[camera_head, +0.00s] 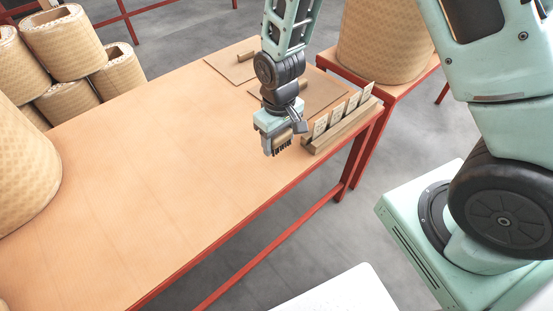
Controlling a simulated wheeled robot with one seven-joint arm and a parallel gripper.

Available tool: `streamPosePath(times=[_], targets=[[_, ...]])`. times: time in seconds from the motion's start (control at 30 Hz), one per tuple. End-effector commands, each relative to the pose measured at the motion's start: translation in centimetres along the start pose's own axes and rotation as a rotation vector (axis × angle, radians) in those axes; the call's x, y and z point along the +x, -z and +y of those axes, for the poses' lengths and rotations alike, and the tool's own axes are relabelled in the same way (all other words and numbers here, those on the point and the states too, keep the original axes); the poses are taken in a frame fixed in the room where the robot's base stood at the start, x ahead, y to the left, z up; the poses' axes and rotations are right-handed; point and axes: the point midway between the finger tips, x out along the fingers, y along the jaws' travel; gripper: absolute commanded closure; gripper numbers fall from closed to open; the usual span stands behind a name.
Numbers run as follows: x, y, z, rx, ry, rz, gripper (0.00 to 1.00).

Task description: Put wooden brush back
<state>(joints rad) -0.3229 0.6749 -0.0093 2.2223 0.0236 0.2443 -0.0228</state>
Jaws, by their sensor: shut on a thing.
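My gripper (277,132) hangs above the right part of the wooden table, close to the slotted wooden holder. It is shut on the wooden brush (281,142), a small brown block with dark bristles that point down. The brush appears to be held above the table top, though the exact gap is hard to tell. Part of the brush is hidden by the gripper fingers.
A wooden holder (334,138) with several upright pale cards stands at the table's right edge. Thin brown boards (325,92) lie behind my gripper. Large wound coils stand at the left and back right. The middle of the table (150,170) is clear.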

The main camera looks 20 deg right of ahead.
Motion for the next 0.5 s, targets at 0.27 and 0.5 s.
streamPosePath(times=[0.27, 0.5], targets=[[3.5, 0.0, 0.0, 0.001, 0.0, -0.001, 0.65], [6.8, 0.0, 0.1, 0.001, 0.0, -0.001, 0.65]])
